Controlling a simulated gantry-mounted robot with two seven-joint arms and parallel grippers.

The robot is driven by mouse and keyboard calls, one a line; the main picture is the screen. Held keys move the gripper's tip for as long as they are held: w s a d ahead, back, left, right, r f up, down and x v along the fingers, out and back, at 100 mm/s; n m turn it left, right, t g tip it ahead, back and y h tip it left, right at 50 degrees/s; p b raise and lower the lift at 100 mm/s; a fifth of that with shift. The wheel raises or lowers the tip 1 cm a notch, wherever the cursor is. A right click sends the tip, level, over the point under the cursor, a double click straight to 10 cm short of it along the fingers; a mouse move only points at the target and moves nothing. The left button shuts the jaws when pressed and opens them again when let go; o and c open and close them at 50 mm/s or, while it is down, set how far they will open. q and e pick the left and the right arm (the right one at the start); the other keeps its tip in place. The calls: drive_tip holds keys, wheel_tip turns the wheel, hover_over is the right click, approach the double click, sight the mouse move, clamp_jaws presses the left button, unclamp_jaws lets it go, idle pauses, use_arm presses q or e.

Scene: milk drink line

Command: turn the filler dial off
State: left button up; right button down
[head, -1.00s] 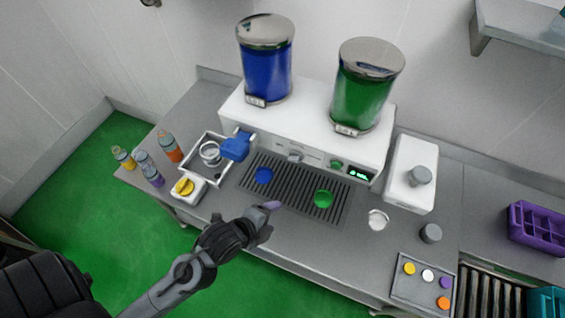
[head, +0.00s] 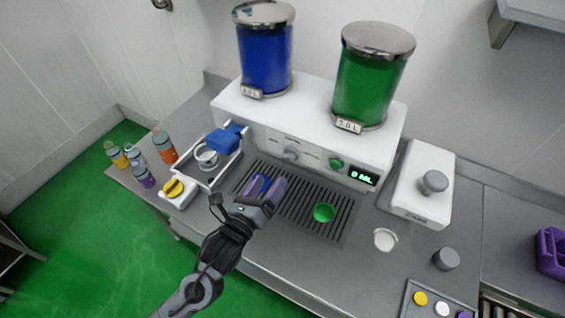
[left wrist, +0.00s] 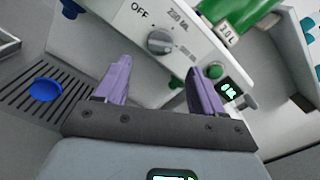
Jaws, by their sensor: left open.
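The filler dial (head: 291,153) is a grey knob on the white front panel of the filler (head: 318,140). In the left wrist view the dial (left wrist: 161,42) shows close up, with "OFF" and "250 ML" printed near it. Its pointer direction is hard to tell. My left gripper (head: 268,187) is open and empty, its purple fingers over the drip grate and pointing toward the panel. In the left wrist view the dial lies beyond and between the open fingers (left wrist: 166,82), apart from them. My right gripper is not in view.
The drip grate (head: 299,222) holds a green disc (head: 324,212) and a blue disc, partly hidden by my fingers. A green button (head: 336,163) and a display (head: 364,176) are right of the dial. A blue-handled part (head: 224,137) stands left.

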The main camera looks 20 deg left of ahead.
sight(286, 158)
use_arm(q)
drive_tip(key=w, duration=0.3)
drive_tip(key=w+p, duration=0.1)
drive_tip(key=w, duration=0.2)
drive_tip(key=w+d, duration=0.1)
drive_tip(key=w, duration=0.2)
drive_tip(key=shift+w, duration=0.25)
drive_tip(key=shift+c, duration=0.3)
drive_tip(key=shift+s, duration=0.1)
drive_tip(key=c, duration=0.9)
